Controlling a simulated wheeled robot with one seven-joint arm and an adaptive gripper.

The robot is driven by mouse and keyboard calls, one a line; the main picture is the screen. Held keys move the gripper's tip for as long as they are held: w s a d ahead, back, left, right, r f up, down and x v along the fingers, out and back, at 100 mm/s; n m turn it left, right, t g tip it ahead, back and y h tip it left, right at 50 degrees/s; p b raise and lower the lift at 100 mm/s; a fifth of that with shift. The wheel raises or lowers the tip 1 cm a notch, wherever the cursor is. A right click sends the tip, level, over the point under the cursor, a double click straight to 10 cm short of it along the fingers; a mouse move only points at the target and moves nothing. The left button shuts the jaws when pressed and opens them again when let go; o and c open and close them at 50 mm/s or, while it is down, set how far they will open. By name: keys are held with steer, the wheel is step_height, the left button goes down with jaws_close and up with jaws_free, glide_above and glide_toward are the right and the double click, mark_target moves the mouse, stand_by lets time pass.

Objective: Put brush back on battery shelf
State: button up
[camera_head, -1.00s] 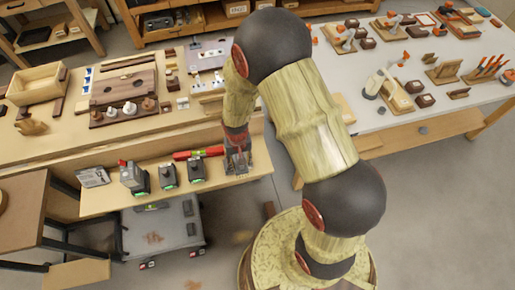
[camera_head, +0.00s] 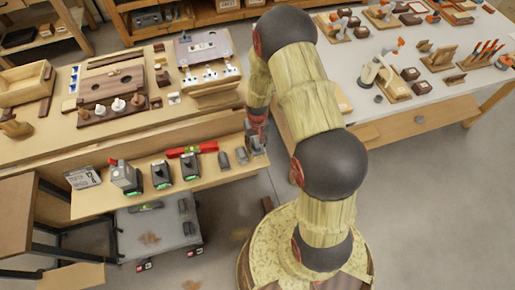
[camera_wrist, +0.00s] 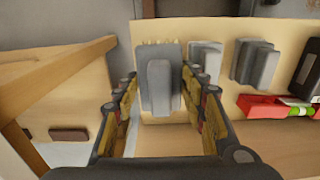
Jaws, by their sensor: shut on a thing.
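My gripper (camera_wrist: 162,105) is shut on the brush (camera_wrist: 159,88), a grey block with a raised grip and short pale bristles along its far edge. The brush is between the two fingers in the wrist view. The battery shelf (camera_head: 205,176) is the pale low ledge at the front of the bench. In the head view my gripper (camera_head: 257,143) is at the shelf's right end, and the brush is mostly hidden there. The wrist view shows the pale shelf board (camera_wrist: 218,100) behind and beside the brush; I cannot tell whether they touch.
Two grey blocks (camera_head: 224,160) (camera_head: 242,155) stand left of my gripper on the shelf. A red level (camera_head: 192,149) and several dark batteries (camera_head: 161,174) are further left. A grey wheeled case (camera_head: 160,233) is below. A white table (camera_head: 430,110) stands at right.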

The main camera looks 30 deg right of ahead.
steer(key=shift+w+d+f+b, duration=0.1)
steer(key=shift+f+b, duration=0.1)
steer(key=shift+f, duration=0.4)
steer(key=shift+s+d+f+b, duration=0.15)
steer(key=shift+f+b, duration=0.1)
steer(key=shift+f, duration=0.4)
steer(key=shift+w+d+f+b, duration=0.1)
steer(key=shift+w+f+b, duration=0.1)
steer(key=shift+f, duration=0.4)
steer(key=shift+f, duration=0.2)
steer(key=o, duration=0.8)
